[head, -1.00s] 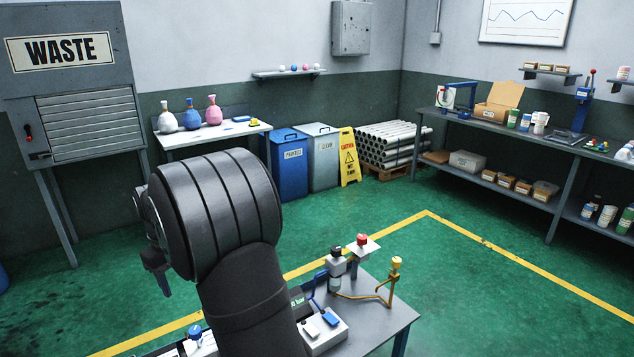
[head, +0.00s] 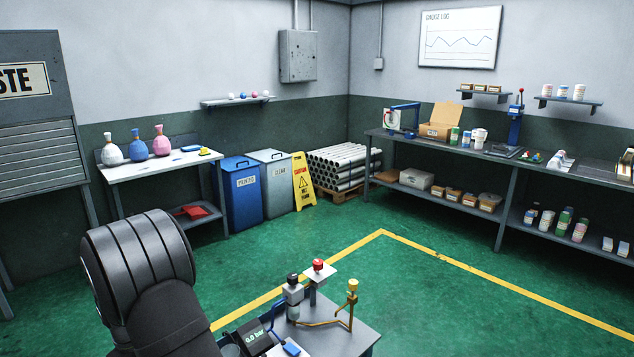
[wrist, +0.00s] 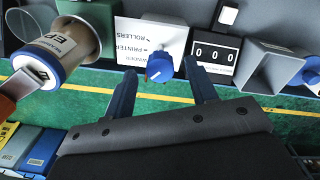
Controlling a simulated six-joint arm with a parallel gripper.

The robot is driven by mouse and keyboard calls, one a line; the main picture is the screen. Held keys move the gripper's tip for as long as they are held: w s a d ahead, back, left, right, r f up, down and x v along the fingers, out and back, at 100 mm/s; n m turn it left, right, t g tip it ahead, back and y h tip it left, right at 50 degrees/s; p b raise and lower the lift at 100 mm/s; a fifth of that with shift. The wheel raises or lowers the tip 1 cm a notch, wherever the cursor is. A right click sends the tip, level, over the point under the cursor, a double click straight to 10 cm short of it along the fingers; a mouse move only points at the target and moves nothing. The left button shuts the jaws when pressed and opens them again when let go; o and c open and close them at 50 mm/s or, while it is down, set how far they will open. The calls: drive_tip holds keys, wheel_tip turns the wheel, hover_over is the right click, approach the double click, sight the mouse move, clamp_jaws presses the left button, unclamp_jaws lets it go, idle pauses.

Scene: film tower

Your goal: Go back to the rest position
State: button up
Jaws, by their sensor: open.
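My gripper (wrist: 162,78) shows in the wrist view as two blue fingers spread apart with nothing held between them. A blue knob (wrist: 159,68) on a white labelled panel (wrist: 137,34) appears beyond the gap between the fingertips; I cannot tell the distance. In the head view my black arm rises at the lower left, and its gripper end is hidden. The small workbench (head: 345,335) stands at the bottom of that view, with a red-topped device (head: 318,268), a black-topped device (head: 293,290) and a yellow-topped brass pipe (head: 352,295) on it.
In the wrist view a counter (wrist: 215,54) reading 000 and a labelled cylinder (wrist: 62,50) lie near the fingers. In the head view, blue (head: 243,195) and grey (head: 272,180) bins and a yellow caution sign (head: 303,182) stand at the back. Green floor (head: 440,300) is open at right.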

drive_tip(key=shift+f, duration=0.6)
drive_tip(key=shift+r, duration=0.15)
wheel_tip(320, 180, up, 17)
wheel_tip(320, 180, down, 17)
drive_tip(key=shift+f, duration=0.2)
drive_tip(key=n, duration=0.3)
drive_tip(key=shift+n, duration=0.4)
drive_tip(key=n, duration=0.3)
drive_tip(key=shift+n, duration=0.4)
drive_tip(key=shift+w+r, duration=0.1)
drive_tip(key=shift+r, duration=0.35)
wheel_tip(320, 180, up, 9)
drive_tip(key=shift+r, duration=0.15)
